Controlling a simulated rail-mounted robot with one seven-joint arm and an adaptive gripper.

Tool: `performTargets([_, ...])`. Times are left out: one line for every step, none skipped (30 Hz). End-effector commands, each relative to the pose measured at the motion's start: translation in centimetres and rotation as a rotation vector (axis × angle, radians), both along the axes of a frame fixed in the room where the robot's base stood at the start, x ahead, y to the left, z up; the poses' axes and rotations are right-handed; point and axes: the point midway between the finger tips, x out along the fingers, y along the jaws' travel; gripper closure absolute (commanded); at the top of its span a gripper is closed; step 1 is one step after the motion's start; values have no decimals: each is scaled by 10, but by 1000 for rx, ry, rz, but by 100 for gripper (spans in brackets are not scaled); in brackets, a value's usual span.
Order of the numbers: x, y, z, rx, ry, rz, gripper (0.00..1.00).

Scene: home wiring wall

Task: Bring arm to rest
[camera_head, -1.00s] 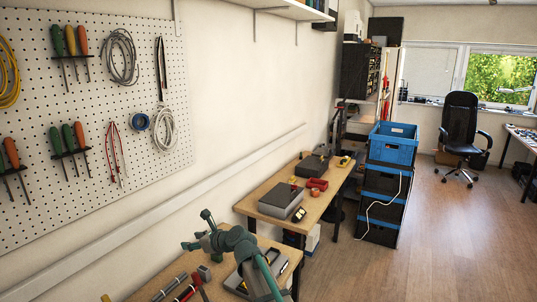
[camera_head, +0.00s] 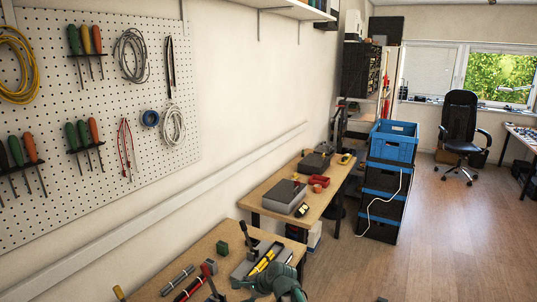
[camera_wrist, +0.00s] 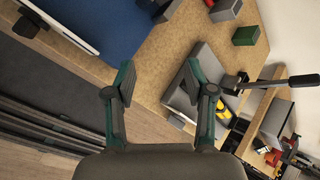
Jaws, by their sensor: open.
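My gripper (camera_wrist: 160,82) is open in the wrist view, with its two green fingers apart and nothing between them. It points over the front edge of a wooden workbench (camera_wrist: 150,60). Part of my green arm (camera_head: 273,281) shows at the bottom of the head view, low in front of the bench; the fingertips cannot be made out there.
On the bench, a grey tray (camera_head: 240,271) holds a yellow tool (camera_head: 263,262). A green block (camera_head: 222,248) stands behind it. A perforated tool board (camera_head: 100,180) hangs on the wall. Stacked crates (camera_head: 393,150) stand farther back; the floor (camera_head: 450,240) at right is clear.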

Motion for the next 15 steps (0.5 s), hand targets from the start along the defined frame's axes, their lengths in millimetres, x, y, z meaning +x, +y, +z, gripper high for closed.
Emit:
performTargets([-19, -28, -21, -95, -20, 73, 46])
performTargets([-29, -43, -33, -155, -33, 130, 46])
performTargets([-40, -63, -48, -233, -48, 206, 46])
performTargets([-50, -78, -59, -288, -56, 267, 46])
performTargets([-60, -92, -69, -342, -63, 326, 46])
performTargets([-73, -111, -81, -408, -66, 407, 46])
performTargets([-83, -124, -89, -452, -69, 467, 46])
performTargets([-92, -136, -97, -491, -67, 524, 46])
performTargets([-104, -150, -105, -538, -66, 597, 46])
performTargets([-112, -160, -111, -567, -63, 647, 46])
performTargets([-120, -170, -116, -593, -59, 694, 46])
performTargets([-130, -181, -122, -625, -54, 756, 46])
performTargets([-137, -189, -125, -646, -50, 800, 46])
performTargets([-144, -197, -129, -664, -45, 842, 46])
performTargets([-153, -206, -134, -686, -37, 898, 46])
